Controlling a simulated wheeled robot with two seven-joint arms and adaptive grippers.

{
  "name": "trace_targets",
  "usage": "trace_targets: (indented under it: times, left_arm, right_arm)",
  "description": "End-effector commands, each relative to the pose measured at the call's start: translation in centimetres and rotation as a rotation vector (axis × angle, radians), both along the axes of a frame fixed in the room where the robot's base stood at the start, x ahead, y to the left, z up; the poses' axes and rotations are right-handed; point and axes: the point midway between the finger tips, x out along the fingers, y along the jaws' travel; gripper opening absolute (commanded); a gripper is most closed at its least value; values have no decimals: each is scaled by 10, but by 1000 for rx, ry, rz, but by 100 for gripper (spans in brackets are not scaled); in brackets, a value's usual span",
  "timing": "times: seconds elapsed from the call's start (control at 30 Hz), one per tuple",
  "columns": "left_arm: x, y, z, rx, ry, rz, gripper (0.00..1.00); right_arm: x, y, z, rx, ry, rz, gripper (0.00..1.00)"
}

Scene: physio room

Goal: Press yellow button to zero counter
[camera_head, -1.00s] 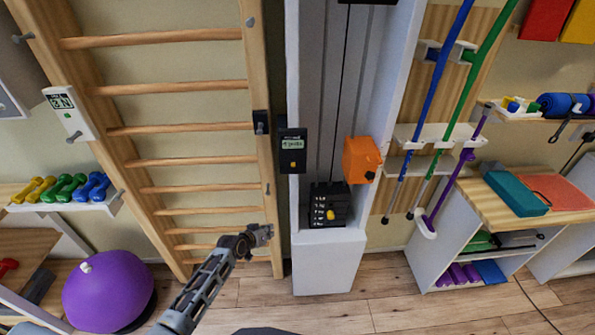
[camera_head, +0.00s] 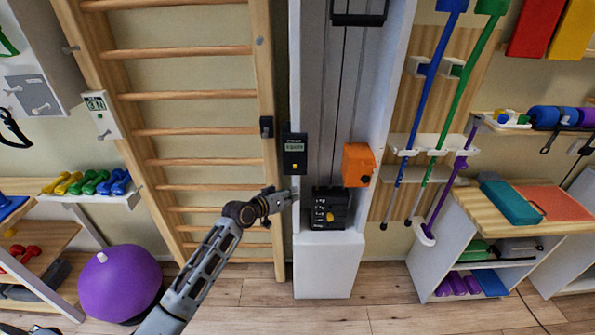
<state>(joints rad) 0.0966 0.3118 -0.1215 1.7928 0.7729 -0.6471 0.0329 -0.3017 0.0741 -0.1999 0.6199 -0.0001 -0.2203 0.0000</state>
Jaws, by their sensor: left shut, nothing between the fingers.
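The counter (camera_head: 295,146) is a small black box with a greenish display, fixed on the left white upright of the pulley machine. Its yellow button (camera_head: 295,167) is a small spot below the display. My left gripper (camera_head: 290,197) is shut and empty, a little below the counter, near the same upright. I cannot tell whether its tip touches the upright. The button is not covered by my arm. My right gripper is out of view.
A black weight stack (camera_head: 328,208) with a yellow knob and an orange box (camera_head: 358,165) sit right of the counter. Wooden wall bars (camera_head: 195,131) stand to the left. A purple ball (camera_head: 122,285) lies on the floor at left, and a shelf unit (camera_head: 430,262) stands at right.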

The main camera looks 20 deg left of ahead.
Motion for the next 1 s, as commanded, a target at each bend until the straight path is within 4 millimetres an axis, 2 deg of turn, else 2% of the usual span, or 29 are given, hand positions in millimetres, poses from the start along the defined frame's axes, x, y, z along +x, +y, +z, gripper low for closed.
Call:
trace_targets:
  times: [0.1, 0.2, 0.67, 1.0]
  left_arm:
    - [0, -2, 12, -6, -13, -8, 0]
    - [0, -3, 16, -8, -17, -11, 0]
    - [1, -3, 16, -8, -17, -12, 0]
    - [17, 1, 14, -9, -18, -12, 0]
  right_arm:
    - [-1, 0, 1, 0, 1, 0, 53]
    - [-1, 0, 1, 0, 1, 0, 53]
    - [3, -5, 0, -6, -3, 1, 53]
    - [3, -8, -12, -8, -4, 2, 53]
